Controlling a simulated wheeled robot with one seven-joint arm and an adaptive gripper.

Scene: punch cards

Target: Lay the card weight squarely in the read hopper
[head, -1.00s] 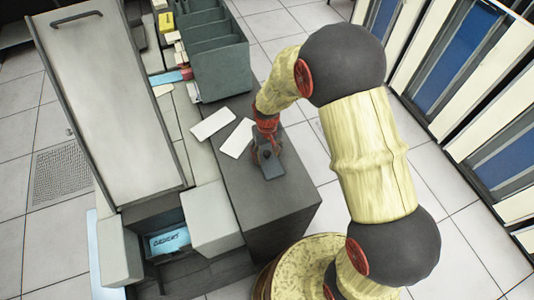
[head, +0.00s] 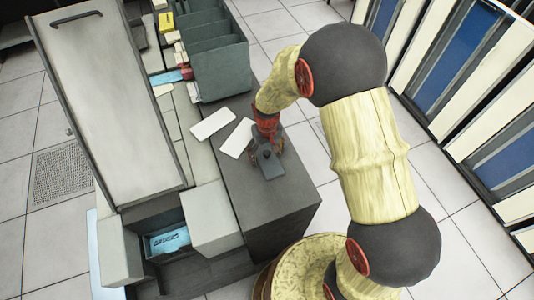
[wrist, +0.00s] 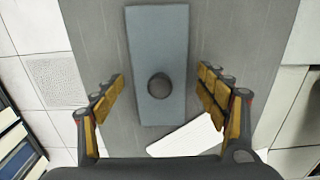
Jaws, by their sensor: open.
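The card weight (head: 268,164) is a dark grey rectangular plate with a round knob on top. It lies flat on the dark grey worktop, and in the wrist view the plate (wrist: 157,40) shows almost whole, with its knob (wrist: 159,86) near the centre. My gripper (wrist: 161,82) is open above the weight, with one finger on each side of the knob and a gap on both sides. In the head view my gripper (head: 267,147) partly hides the weight. A box-like recess, likely the read hopper (head: 155,222), holds blue cards marked ORDERS (head: 167,242).
Two white cards (head: 212,123) lie on the worktop (head: 262,203) beside the weight. A grey divided rack (head: 222,75) stands behind them. A tall grey cabinet panel (head: 110,95) and pale blocks (head: 211,217) flank the recess. The worktop's front part is clear.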

